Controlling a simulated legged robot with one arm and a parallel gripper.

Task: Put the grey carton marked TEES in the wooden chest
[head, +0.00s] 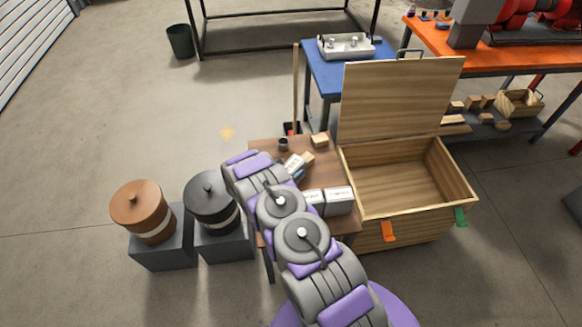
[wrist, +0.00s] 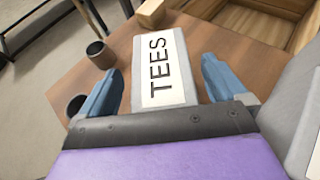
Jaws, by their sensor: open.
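The grey carton marked TEES (wrist: 178,45) lies on the small brown table (wrist: 75,75), its white label facing up in the wrist view. My gripper (wrist: 160,78) is open, with one blue finger on each side of the carton's near end. I cannot tell whether either finger touches it. In the head view my gripper (head: 297,172) is over the table, largely hidden by my arm. The wooden chest (head: 360,212) stands directly right of the table, its lid raised and its visible interior empty.
Other pale cartons (head: 338,200) lie on the table near the chest. A dark cup (wrist: 100,54) and a wooden block (head: 319,140) are near the carton. A brown lidded pot (head: 140,208) and a dark lidded pot (head: 208,200) stand on grey blocks to the left.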

